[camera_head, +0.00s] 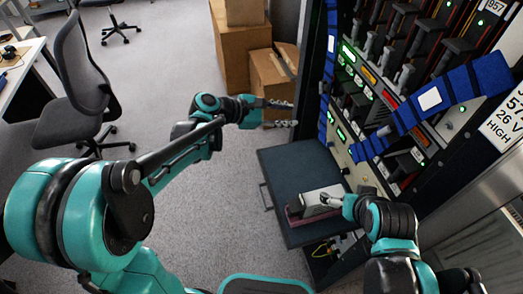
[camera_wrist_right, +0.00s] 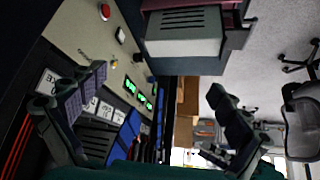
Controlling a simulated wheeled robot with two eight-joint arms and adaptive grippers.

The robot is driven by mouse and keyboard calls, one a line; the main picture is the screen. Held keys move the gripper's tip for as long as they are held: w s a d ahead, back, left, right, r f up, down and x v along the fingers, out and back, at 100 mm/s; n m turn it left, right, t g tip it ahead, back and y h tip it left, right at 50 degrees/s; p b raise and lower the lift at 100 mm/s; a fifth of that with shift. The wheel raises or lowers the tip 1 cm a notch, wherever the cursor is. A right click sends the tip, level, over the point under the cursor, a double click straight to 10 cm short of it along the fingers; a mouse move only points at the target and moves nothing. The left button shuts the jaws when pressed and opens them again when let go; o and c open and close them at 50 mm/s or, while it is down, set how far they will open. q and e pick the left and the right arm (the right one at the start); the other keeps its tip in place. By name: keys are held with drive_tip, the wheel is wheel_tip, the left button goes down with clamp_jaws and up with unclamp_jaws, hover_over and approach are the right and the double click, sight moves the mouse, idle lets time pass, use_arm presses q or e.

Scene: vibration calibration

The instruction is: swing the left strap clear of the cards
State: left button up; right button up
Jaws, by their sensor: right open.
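A blue strap (camera_head: 324,97) with a white label runs down the left edge of the rack. It looks upright along that edge, to the left of the card rows (camera_head: 362,98). A second blue strap (camera_head: 462,84) with a white label slants across the cards on the right. My left gripper (camera_head: 283,113) is open and empty, left of the rack and apart from the left strap. My right gripper (camera_head: 336,199) is low by the grey box on the shelf; its spread fingers show in the right wrist view (camera_wrist_right: 158,82), with nothing between them.
A dark pull-out shelf (camera_head: 285,165) holds a grey box (camera_head: 318,196) on a pink base. The box also shows in the right wrist view (camera_wrist_right: 185,45). Cardboard boxes (camera_head: 240,50) stand behind my left gripper. An office chair (camera_head: 80,90) is at left. Carpet between is clear.

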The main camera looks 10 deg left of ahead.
use_arm(q)
drive_tip(key=s+a+f+m+y+b, duration=0.2)
drive_tip(key=s+a+f+m+y, duration=0.2)
drive_tip(key=s+m, duration=0.4)
drive_tip(key=shift+s+a+f+y, duration=0.4)
drive_tip(key=shift+s+a+y, duration=0.2)
drive_tip(key=shift+s+a, duration=0.35)
use_arm(e)
drive_tip(key=shift+f, duration=1.2)
drive_tip(key=shift+c, duration=0.3)
